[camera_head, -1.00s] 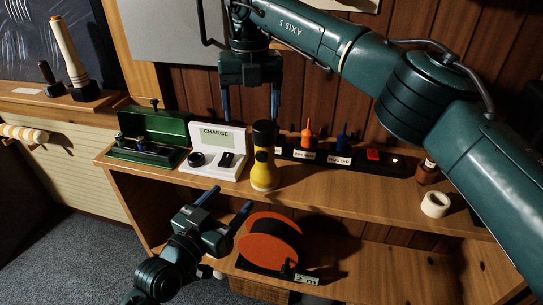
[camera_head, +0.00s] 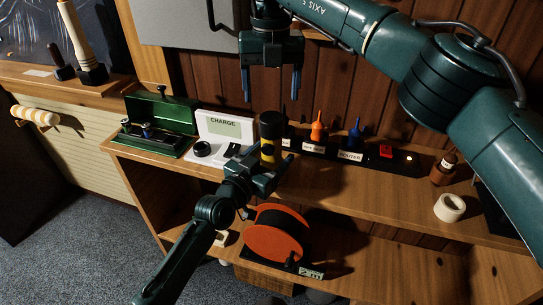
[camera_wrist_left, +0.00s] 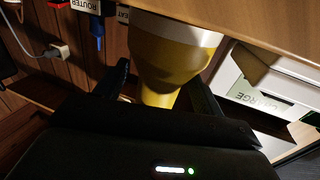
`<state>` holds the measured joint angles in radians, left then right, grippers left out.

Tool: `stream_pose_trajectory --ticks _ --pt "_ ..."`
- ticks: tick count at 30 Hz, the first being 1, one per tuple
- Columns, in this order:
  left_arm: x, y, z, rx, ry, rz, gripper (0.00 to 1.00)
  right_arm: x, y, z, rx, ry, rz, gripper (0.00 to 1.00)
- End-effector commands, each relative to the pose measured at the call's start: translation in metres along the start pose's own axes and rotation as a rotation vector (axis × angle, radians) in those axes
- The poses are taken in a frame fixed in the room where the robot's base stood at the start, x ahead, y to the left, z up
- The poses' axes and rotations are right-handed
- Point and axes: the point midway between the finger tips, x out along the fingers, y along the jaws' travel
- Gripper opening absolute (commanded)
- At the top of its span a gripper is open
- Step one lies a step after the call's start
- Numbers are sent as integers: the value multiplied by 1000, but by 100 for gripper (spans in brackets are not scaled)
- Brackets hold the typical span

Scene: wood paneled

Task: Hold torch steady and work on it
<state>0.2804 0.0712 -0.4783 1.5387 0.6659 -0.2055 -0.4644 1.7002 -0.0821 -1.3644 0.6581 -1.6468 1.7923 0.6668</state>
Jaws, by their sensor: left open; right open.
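The yellow torch (camera_head: 267,152) with a black top stands upright on the shelf (camera_head: 365,192), its lower part hidden behind my left gripper (camera_head: 264,172). In the left wrist view the torch (camera_wrist_left: 170,50) lies between the two open fingers of my left gripper (camera_wrist_left: 160,88); I cannot tell whether either finger touches it. My right gripper (camera_head: 271,82) is open and empty, pointing down above and behind the torch.
A white charge unit (camera_head: 220,137) and an open green case (camera_head: 163,125) stand left of the torch. A rack of tools (camera_head: 338,150) stands right of it, then a brown bottle (camera_head: 443,168) and a white ring (camera_head: 449,207). An orange reel (camera_head: 275,235) sits below.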

Motion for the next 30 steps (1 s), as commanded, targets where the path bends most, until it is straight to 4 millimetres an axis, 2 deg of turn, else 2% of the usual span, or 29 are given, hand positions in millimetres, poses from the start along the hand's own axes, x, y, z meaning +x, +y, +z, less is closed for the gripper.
stream_pose_trajectory --ticks 6,16,30 --pt "19 0 0 0 -1 1 69 0 0 0 0 0 0 74" --pt "21 0 0 0 -1 0 68 0 0 0 0 0 0 74" --pt "20 0 1 0 -1 0 30 0 0 0 0 0 0 74"
